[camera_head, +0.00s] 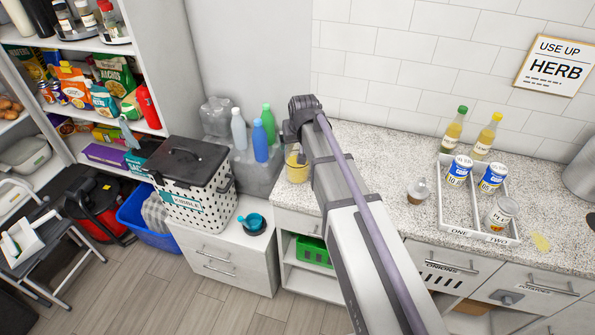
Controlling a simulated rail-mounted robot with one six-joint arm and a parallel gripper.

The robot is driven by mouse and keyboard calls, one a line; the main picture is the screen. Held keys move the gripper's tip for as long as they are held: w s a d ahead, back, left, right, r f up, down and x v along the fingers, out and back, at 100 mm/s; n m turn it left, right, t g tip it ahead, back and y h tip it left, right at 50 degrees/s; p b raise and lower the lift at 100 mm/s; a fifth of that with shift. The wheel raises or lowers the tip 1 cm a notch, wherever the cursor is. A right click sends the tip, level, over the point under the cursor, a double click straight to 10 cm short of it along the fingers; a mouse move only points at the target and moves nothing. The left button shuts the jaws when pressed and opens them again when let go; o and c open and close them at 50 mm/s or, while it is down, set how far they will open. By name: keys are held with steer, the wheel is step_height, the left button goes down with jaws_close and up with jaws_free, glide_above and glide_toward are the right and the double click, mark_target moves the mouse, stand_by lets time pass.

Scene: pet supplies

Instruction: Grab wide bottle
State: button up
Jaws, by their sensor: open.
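No bottle is plainly marked as the wide one. A pale bottle (238,129), a blue bottle (260,141) and a green bottle (269,124) stand upright together on a grey block, left of my arm. My gripper (299,158) is small in view below the dark end of my arm, close to a yellow container (297,172). It is open, apart from the bottles; its fingertips are hard to make out.
A white divided tray (480,238) holds several cans on the speckled counter (375,165). A small cup (417,191) stands left of it. A dotted kibble bin (190,200) and a teal-and-dark bowl (251,224) sit on the low white cabinet. Stocked shelves are at left.

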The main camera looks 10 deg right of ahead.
steer(key=shift+f, duration=0.15)
steer(key=shift+c, duration=0.3)
steer(key=c, duration=1.7)
